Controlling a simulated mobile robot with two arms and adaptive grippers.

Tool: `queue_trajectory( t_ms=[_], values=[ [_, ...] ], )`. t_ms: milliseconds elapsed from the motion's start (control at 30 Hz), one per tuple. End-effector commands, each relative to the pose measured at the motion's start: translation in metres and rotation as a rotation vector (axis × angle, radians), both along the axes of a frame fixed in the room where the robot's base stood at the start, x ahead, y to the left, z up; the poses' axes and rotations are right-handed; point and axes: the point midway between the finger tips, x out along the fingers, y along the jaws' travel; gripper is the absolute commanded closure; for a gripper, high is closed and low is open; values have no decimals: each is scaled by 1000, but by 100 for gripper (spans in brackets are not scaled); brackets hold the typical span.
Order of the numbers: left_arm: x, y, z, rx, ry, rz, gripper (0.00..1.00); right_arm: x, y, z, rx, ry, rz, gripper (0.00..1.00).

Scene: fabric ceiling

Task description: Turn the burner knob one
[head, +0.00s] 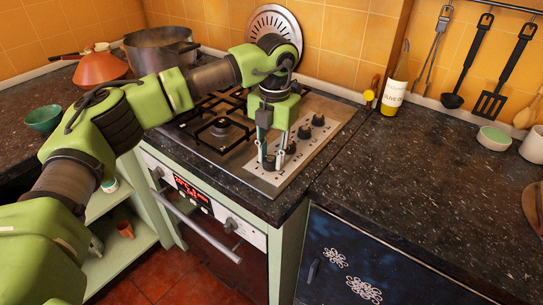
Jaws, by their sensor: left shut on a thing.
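The stove's knob panel (306,150) is a steel strip along the right side of the gas cooktop (207,152). A row of dark burner knobs runs along it. My left gripper (268,164) reaches down from above, shut on the knob nearest the front edge (269,163). Its fingers stand on either side of that knob and partly hide it. Other knobs (304,132) sit free behind it, towards the wall. No number marks on the knobs can be read. My right gripper is not in view.
A large pot (158,52) stands at the back left, with an orange-red lid-like cone (99,68) and a green bowl (44,119) nearby. A bottle (394,88) stands by the wall. The dark counter (420,170) right of the stove is mostly clear. Utensils (490,65) hang above.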

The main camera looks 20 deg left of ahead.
Motion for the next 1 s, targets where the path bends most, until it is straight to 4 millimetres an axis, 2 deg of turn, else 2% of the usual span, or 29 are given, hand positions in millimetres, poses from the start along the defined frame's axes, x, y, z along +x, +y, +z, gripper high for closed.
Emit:
queue_trajectory(
  t_ms=[267,700,733,767,1000],
  values=[
    [2,0,2,0,-6,67,96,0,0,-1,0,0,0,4],
    [2,0,3,-1,-7,74,96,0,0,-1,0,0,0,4],
    [2,0,3,-1,-7,74,67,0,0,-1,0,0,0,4],
    [2,0,3,-1,-6,74,59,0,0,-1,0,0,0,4],
    [1,0,1,-1,-3,72,58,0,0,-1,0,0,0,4]
  ],
)
